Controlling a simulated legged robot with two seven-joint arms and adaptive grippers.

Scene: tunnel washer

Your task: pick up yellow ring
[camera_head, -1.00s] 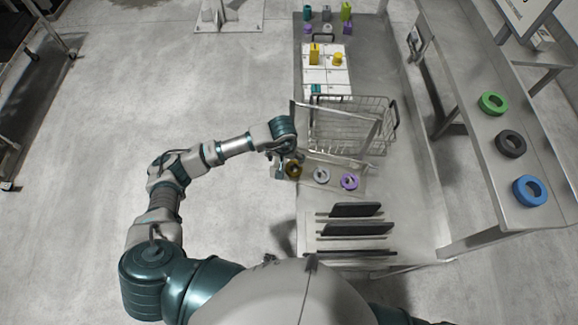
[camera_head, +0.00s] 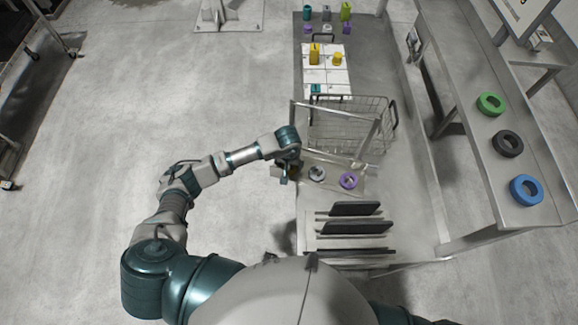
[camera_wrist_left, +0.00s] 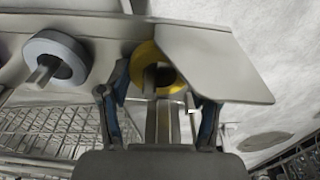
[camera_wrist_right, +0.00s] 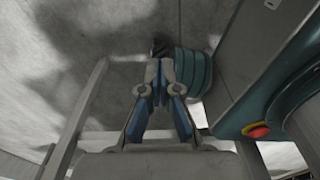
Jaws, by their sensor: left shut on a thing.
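The yellow ring (camera_wrist_left: 148,56) sits around a short peg in the left wrist view, partly covered by a flat grey plate. My left gripper (camera_wrist_left: 158,92) is shut on the ring, one finger on each side. In the head view my left gripper (camera_head: 284,172) is at the left end of the peg rack, and the ring there is mostly hidden in shadow. My right gripper (camera_wrist_right: 162,70) shows in the right wrist view with its fingers together, nothing seen between them.
A grey ring (camera_head: 317,174) and a purple ring (camera_head: 348,180) are beside it on the rack. A wire basket (camera_head: 345,125) stands behind. Dark upright plates (camera_head: 355,209) stand in front. Green (camera_head: 490,104), black (camera_head: 507,143) and blue (camera_head: 526,189) rings lie on the right table.

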